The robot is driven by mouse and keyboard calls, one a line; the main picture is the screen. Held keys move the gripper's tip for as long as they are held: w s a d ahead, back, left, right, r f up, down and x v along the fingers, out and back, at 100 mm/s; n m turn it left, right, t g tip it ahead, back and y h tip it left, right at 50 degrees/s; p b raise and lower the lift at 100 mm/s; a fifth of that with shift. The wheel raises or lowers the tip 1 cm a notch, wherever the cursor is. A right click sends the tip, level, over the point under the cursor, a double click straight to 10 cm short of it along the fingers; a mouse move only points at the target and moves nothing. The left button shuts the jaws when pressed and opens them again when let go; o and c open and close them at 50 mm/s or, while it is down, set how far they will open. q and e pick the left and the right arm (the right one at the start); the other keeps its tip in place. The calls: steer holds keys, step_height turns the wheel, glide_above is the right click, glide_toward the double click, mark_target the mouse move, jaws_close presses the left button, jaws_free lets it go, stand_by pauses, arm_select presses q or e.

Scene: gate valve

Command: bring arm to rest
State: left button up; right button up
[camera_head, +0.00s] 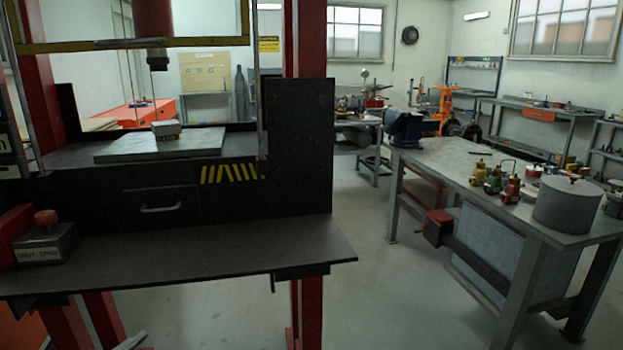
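Neither of my grippers shows in the head view, so their state is hidden. An orange valve-like body (445,108) stands at the far end of the right-hand workbench (440,160). It is beside a blue vise (405,130), and I cannot tell whether the two touch. The valve is small and far off, so its details are unclear.
A press with red posts (308,40) and a dark front shelf (190,250) fills the left. A labelled box with a red knob (45,240) sits on that shelf. A grey lidded pot (568,205) and small coloured items (493,180) stand on the workbench. Floor (385,280) between is clear.

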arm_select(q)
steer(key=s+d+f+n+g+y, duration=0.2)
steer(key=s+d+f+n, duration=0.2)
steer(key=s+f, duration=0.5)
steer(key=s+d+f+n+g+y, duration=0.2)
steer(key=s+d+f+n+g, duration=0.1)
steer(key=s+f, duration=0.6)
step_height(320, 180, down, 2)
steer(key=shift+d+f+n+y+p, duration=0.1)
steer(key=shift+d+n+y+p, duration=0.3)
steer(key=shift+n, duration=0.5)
